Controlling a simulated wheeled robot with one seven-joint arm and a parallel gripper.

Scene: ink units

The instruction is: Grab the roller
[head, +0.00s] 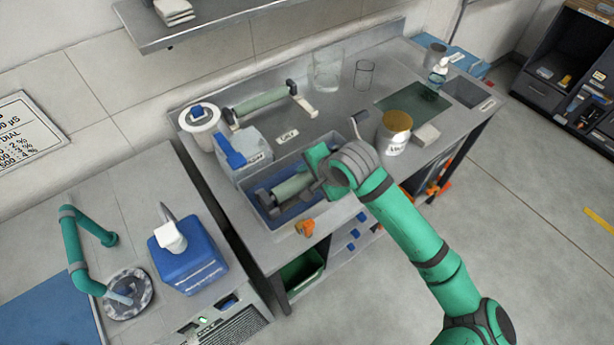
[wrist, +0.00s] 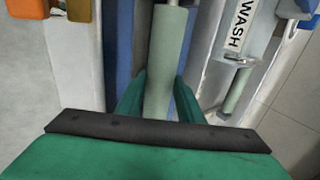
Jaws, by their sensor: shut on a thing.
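A pale green roller (head: 291,187) lies in a blue-lined grey tray (head: 256,205) on the steel bench. In the wrist view the roller (wrist: 166,62) runs upright in the picture between my green fingers. My gripper (head: 318,166) reaches down at the tray's right end, with its fingers closed on the roller in the wrist view (wrist: 160,92). The fingertips are partly hidden by the gripper body in the head view. A second pale green roller (head: 262,102) rests on a stand behind the tray; it also shows in the wrist view (wrist: 237,92).
A white-and-blue container (head: 243,150) stands just behind the tray. A tin with an amber top (head: 394,132) stands right of my gripper. Clear glass vessels (head: 327,68) stand at the back. An orange item (head: 305,228) sits at the tray's front edge.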

